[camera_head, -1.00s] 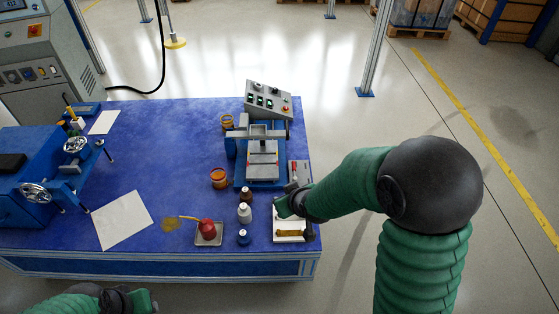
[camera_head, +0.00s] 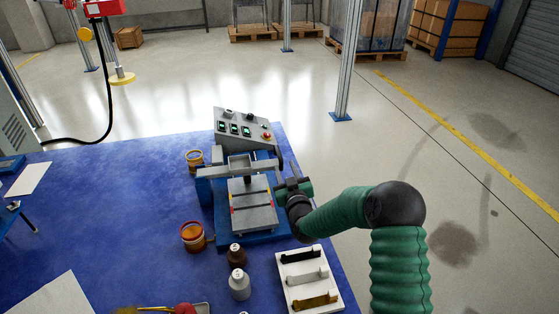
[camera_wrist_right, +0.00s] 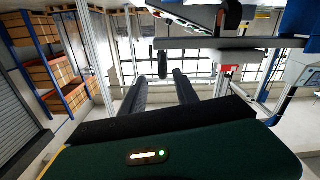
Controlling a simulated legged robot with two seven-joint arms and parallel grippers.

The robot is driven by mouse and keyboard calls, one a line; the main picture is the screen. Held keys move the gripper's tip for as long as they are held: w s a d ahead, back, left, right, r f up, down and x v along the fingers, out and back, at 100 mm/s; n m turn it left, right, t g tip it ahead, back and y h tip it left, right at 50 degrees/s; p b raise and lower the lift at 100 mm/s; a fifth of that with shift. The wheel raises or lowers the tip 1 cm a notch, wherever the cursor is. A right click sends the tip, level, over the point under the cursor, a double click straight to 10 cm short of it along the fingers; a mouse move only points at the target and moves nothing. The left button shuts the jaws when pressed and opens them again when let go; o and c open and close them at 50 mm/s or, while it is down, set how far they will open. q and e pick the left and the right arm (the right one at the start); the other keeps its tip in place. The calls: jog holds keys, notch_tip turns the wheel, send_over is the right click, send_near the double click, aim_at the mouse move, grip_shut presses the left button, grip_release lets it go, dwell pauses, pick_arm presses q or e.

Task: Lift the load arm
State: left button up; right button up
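The test machine (camera_head: 262,236) stands on the blue table with a blue base and a grey plate. A grey bar, which looks like the load arm (camera_head: 215,171), crosses above the plate. In the right wrist view a grey bar (camera_wrist_right: 215,43) crosses the upper right, with a dark upright grip (camera_wrist_right: 163,62) at its left end. My right gripper (camera_head: 292,186) is at the machine's right side, close to the bar's end. In the wrist view its two dark fingers (camera_wrist_right: 161,88) are apart with nothing between them; the grip shows just beyond. My left gripper is out of view.
A control box (camera_head: 243,130) stands behind the machine. A white tray (camera_head: 283,283) with several bar-shaped pieces lies in front of it. Orange-brown jars (camera_head: 193,237) and bottles (camera_head: 239,285) stand to the left and front. The table's right edge is near my arm.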

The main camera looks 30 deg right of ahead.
aim_at(278, 154)
jog(key=b+x, duration=0.3)
jog(key=x, duration=0.5)
jog(key=shift+w+a+f, duration=0.1)
jog(key=shift+w+a, duration=0.05)
jog(key=shift+w, duration=0.4)
jog(key=shift+r, duration=0.2)
jog(key=shift+c, duration=0.4)
grip_shut()
jog(key=shift+f, duration=0.1)
